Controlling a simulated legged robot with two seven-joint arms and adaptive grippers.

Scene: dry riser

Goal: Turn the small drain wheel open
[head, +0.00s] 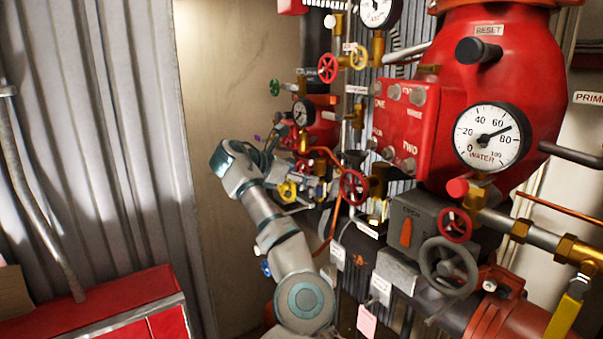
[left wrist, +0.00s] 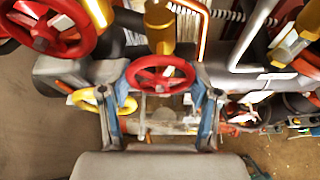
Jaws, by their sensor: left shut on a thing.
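A small red handwheel (left wrist: 160,74) sits in the middle of the left wrist view, on a brass stem. The fingers of my left gripper (left wrist: 166,84) stand on either side of it and are shut on its rim. In the head view my left gripper (head: 318,186) reaches right among the pipes, up to a red wheel (head: 354,187) that looks like the same one. The contact itself is too small to make out there. My right gripper is in neither view.
A yellow wheel (left wrist: 95,100) is close by my left finger, and a larger red wheel (left wrist: 45,28) is at upper left. A grey wheel (head: 449,266), a water gauge (head: 492,137) and a red panel (head: 405,125) crowd the right. A red cabinet (head: 95,310) stands lower left.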

